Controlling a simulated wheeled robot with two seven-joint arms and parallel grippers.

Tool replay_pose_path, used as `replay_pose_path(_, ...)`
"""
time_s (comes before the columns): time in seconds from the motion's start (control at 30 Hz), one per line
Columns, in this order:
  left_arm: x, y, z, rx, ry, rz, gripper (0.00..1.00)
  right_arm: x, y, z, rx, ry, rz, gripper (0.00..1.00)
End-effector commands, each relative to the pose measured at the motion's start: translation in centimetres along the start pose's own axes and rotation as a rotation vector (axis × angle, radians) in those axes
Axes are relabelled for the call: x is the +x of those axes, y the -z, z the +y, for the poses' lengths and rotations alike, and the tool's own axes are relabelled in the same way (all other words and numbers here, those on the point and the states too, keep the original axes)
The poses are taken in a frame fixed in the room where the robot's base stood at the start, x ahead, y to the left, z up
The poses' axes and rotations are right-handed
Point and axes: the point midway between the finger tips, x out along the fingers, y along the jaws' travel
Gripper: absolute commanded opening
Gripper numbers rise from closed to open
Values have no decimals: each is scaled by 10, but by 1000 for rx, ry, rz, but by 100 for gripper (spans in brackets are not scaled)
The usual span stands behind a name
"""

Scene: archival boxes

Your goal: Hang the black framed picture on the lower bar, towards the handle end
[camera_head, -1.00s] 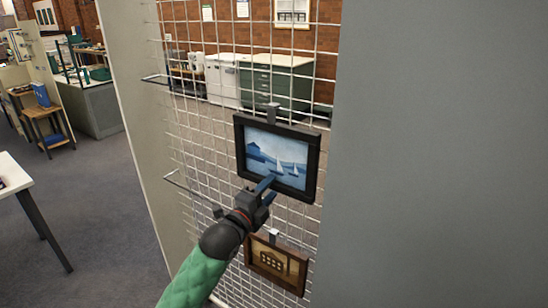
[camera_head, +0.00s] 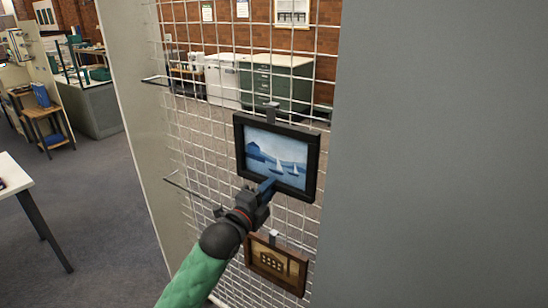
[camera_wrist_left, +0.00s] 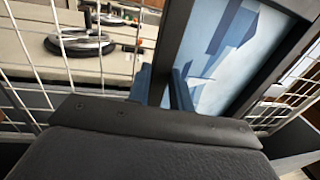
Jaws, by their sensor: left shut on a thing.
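The black framed picture (camera_head: 297,178), a blue scene with white sails, is upright against the wire mesh panel (camera_head: 205,130). A grey hook (camera_head: 272,111) shows at its top edge, at the mesh. My left gripper (camera_head: 267,187) is shut on the lower left of its frame. In the left wrist view, the dark frame edge (camera_wrist_left: 181,40) runs down between my blue fingers (camera_wrist_left: 163,88). My right gripper is not in view.
A brown framed picture (camera_head: 262,262) hangs below on the same mesh, under a small hook (camera_head: 273,236). A plain grey panel (camera_head: 440,150) fills the right side. A white table (camera_head: 12,180) stands at the left, with open floor between.

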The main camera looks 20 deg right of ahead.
Motion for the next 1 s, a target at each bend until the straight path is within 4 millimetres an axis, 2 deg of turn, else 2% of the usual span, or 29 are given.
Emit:
replay_pose_path(0.73, 4, 0, -26, 2, 3, 1, 0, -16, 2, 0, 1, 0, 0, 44)
replay_pose_path(1.0, 4, 0, -26, 1, 3, 1, 0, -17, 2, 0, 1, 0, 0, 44)
